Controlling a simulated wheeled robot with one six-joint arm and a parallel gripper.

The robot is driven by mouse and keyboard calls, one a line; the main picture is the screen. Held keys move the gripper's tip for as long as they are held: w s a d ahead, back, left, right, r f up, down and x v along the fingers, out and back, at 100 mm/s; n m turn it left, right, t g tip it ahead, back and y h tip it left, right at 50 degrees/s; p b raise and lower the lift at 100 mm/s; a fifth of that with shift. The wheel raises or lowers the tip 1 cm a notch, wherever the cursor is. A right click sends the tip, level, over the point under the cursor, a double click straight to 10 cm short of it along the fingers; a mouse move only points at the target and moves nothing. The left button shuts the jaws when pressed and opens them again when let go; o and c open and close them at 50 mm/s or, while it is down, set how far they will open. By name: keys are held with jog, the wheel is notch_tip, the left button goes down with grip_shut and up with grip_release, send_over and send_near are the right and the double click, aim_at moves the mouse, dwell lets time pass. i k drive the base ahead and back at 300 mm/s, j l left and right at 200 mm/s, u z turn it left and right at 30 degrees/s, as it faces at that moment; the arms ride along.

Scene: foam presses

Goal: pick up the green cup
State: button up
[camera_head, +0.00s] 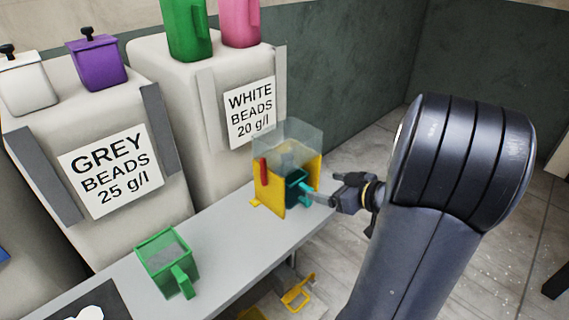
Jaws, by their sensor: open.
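The green cup (148,247) is a square, open-topped cup with grey stuff inside. It stands upright on the grey bench, below the sign for grey beads, and its handle (183,283) points toward the front right. My gripper (318,197) is open, to the right of and beyond the green cup, well apart from it. A teal cup (296,186) sits at the yellow box, its handle close to my gripper's fingertips; I cannot tell whether they touch.
The yellow box (268,198) with a clear top and red lever stands on the bench (222,240). Two large pale bins (95,130) stand behind, with purple, green and pink containers on top. A dark sheet (85,305) lies at the bench's near left. Yellow parts (298,293) show below the bench.

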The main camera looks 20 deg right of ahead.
aim_at(167, 258)
jog(key=k+j+u, duration=0.15)
jog(key=j+u, duration=0.2)
jog(key=k+j+u, duration=0.15)
jog(key=j+u, duration=0.6)
jog(key=k+l, duration=0.05)
